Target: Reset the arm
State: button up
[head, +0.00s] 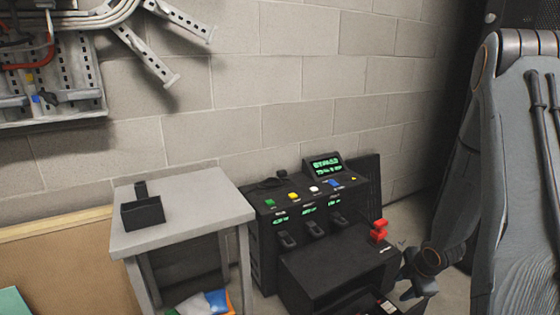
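My arm fills the right side of the head view as a large grey link. A dark wrist part with an orange ring shows low at its left, and my gripper (408,276) is at its end, small and dark. I cannot tell from this view whether its fingers are apart or together. No held object can be made out. The gripper is just right of a black console (330,272), near its red knobs (379,231). Whether it touches the console is unclear.
A grey table (205,205) with a black open box (142,213) stands left of the console. The console carries coloured buttons, black levers and a green-lit display (326,164). A pegboard rack (75,75) hangs upper left on the block wall (270,85).

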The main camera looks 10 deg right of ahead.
jog(key=s+a+r+m, duration=0.1)
jog(key=a+r+m, duration=0.1)
jog(key=a+r, duration=0.55)
jog(key=a+r+m+g, duration=0.15)
jog(key=a+r, duration=0.25)
jog(key=a, duration=0.7)
jog(key=s+a+r+m, duration=0.1)
jog(key=a+r+m, duration=0.2)
jog(key=a+r, duration=0.45)
jog(key=s+a+r+m+g+y+b, duration=0.15)
jog(key=s+a+r, duration=0.25)
jog(key=s+a, duration=0.7)
jog(key=s+a+r+m+g, duration=0.15)
jog(key=s+a+r, duration=0.25)
jog(key=s+a, duration=0.7)
jog(key=s+d+r+m+h+p, duration=0.1)
jog(key=d+r+m+p, duration=0.6)
jog(key=d+r+p, duration=1.5)
jog(key=shift+s+d+r+p, duration=0.45)
jog(key=shift+r+p, duration=1.45)
jog(key=shift+p, duration=3.45)
jog(key=shift+a, duration=0.1)
